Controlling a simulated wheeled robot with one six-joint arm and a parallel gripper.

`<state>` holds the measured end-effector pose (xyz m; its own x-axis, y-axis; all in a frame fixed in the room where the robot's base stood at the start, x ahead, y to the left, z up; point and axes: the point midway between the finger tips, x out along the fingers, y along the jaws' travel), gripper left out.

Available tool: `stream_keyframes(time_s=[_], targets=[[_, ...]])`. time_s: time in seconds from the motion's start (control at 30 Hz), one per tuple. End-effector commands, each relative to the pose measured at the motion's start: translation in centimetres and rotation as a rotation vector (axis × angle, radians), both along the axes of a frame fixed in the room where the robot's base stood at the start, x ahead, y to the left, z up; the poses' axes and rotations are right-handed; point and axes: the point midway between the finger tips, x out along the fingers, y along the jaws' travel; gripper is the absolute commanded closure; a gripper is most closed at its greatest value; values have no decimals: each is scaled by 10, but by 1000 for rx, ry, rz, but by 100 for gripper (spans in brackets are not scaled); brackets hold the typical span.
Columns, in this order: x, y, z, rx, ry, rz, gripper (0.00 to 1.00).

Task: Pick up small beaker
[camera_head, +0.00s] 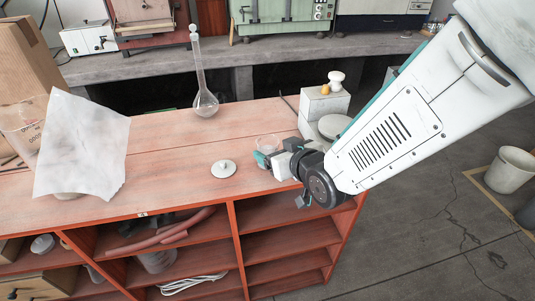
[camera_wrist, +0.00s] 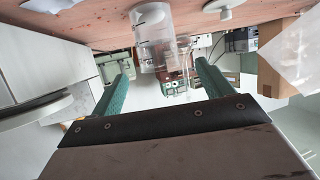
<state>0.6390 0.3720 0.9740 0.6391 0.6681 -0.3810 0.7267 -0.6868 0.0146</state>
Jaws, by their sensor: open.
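The small beaker is clear glass and stands upright on the red-brown bench top. In the head view it (camera_head: 267,143) shows just behind my gripper (camera_head: 271,158), which hides part of it. In the wrist view, where the scene appears upside down, the beaker (camera_wrist: 152,38) lies ahead, in line with the gap between the two teal fingers (camera_wrist: 164,64) and nearer the left one. My gripper is open with nothing held. I cannot tell whether the fingertips reach around the beaker.
A small pale disc with a knob (camera_head: 223,168) lies left of my gripper. A tall long-necked flask (camera_head: 204,90) stands behind. White blocks (camera_head: 322,104) and a round-topped device stand close to the right. A white sheet (camera_head: 82,145) covers something at left.

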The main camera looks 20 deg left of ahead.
Motion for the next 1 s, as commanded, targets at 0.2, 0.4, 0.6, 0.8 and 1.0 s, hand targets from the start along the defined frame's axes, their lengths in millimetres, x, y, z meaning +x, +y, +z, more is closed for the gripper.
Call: stream_keyframes(time_s=[0.2, 0.4, 0.6, 0.8, 1.0], targets=[[16, 15, -13, -2, 2, -2, 21], [34, 33, -26, -1, 1, -2, 21], [40, 40, -29, -1, 0, -3, 21], [40, 39, -29, -2, 1, -3, 35], [40, 40, -28, -1, 1, -2, 73]])
